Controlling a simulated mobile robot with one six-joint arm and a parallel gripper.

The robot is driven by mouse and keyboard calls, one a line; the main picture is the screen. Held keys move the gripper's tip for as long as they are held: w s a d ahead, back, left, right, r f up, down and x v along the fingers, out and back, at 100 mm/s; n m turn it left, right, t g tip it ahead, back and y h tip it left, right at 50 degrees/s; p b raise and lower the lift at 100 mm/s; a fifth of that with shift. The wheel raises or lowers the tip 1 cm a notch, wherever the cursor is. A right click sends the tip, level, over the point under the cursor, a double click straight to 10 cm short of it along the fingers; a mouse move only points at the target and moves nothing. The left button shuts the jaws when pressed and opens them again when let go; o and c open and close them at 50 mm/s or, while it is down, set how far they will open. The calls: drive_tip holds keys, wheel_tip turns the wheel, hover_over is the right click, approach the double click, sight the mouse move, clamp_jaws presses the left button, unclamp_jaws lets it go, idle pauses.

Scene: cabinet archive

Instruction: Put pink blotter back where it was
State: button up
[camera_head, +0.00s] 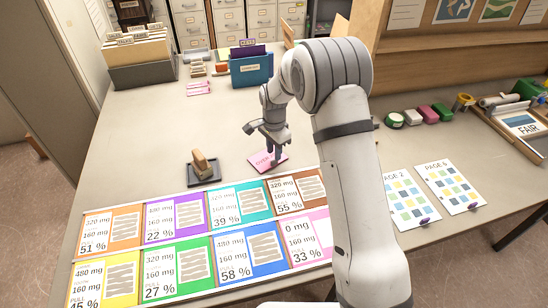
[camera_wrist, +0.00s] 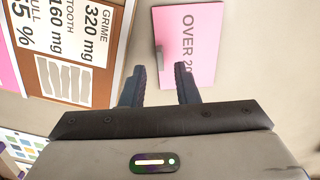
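A flat pink card (camera_head: 262,161) printed "OVER 2…" lies on the table below my gripper (camera_head: 262,146). It also shows in the wrist view (camera_wrist: 198,40), with a small grey bar at its left edge. My gripper (camera_wrist: 161,82) is open, its two fingers apart with nothing held between them. The right fingertip overlaps the card's lower edge in the wrist view; I cannot tell whether it touches. A small pink block (camera_head: 428,114) sits in a row with white and green blocks at the right. I cannot tell which pink thing is the blotter.
Coloured label panels (camera_head: 190,240) fill the front of the table. A wooden-handled stamp (camera_head: 202,164) stands on a dark pad. A teal file box (camera_head: 251,68), a card tray (camera_head: 140,58) and pink slips (camera_head: 198,88) are behind. Two page sheets (camera_head: 408,199) lie at right. The table's left-middle is clear.

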wheel_tip(320, 180, up, 9)
drive_tip(key=b, duration=0.1)
drive_tip(key=s+d+r+n+t, duration=0.1)
drive_tip(key=s+d+r+n, duration=0.2)
drive_tip(key=s+d+r, duration=0.4)
drive_tip(key=s+d+r+n+t, duration=0.15)
drive_tip(key=s+d+r, duration=0.3)
drive_tip(key=s, duration=0.45)
drive_tip(key=s+d+n, duration=0.2)
drive_tip(key=s+n, duration=0.1)
drive_tip(key=s, duration=0.5)
drive_tip(key=s+d+n, duration=0.3)
drive_tip(key=s, duration=0.6)
drive_tip(key=shift+t, duration=0.45)
